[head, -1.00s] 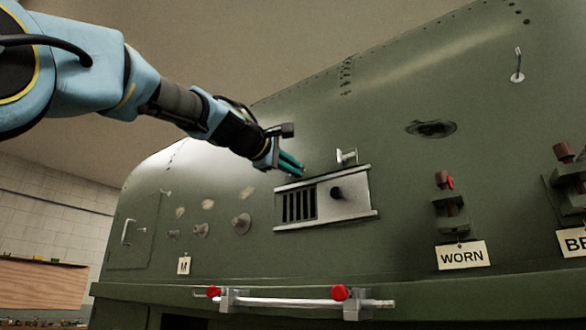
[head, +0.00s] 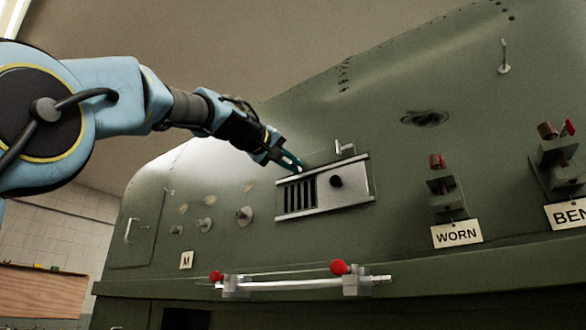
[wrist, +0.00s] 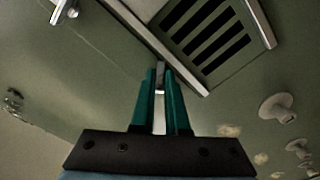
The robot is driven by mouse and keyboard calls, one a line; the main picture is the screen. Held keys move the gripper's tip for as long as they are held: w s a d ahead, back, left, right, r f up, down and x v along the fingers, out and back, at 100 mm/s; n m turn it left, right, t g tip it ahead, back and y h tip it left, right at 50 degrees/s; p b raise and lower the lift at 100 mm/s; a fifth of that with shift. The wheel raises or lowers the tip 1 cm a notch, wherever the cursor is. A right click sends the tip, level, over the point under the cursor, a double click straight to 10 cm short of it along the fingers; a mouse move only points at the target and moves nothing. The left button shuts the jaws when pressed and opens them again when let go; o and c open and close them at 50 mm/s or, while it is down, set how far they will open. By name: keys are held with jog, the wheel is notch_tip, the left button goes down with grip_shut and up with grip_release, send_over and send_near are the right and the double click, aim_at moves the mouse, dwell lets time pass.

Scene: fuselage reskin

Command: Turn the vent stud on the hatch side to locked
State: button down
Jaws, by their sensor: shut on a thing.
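The vent panel (head: 355,186) is a pale framed plate with dark slats and a black knob, set in the green fuselage skin. My gripper (head: 299,166) is at its upper left edge, on the hatch side. In the wrist view the teal fingers (wrist: 160,80) are shut on a small grey piece, the hatch-side vent stud (wrist: 160,74), beside the panel rim. The fingers hide most of it, and I cannot tell its turn position. Another silvery stud (head: 345,148) stands above the panel's right part; it also shows in the wrist view (wrist: 65,10).
The hatch (head: 135,228) with a handle is at far left. Several round studs (head: 244,216) stick out left of the vent. A clamped rod (head: 300,284) with red knobs runs along the ledge below. Brackets tagged WORN (head: 457,234) and BENT, partly cut off, are at right.

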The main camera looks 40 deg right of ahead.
jog(key=shift+w+a+f+m+b, duration=0.15)
jog(key=shift+m+b, duration=0.2)
jog(key=shift+m, duration=0.9)
jog(key=shift+w+d+m+b, duration=0.15)
jog(key=shift+m+b, duration=0.2)
jog(key=shift+m, duration=0.95)
jog(key=shift+w+a+f+m+b, duration=0.15)
jog(key=shift+m+b, duration=0.2)
jog(key=shift+m, duration=0.9)
jog(key=shift+r, duration=0.1)
jog(key=c, duration=0.9)
grip_release()
jog(key=shift+a, duration=0.1)
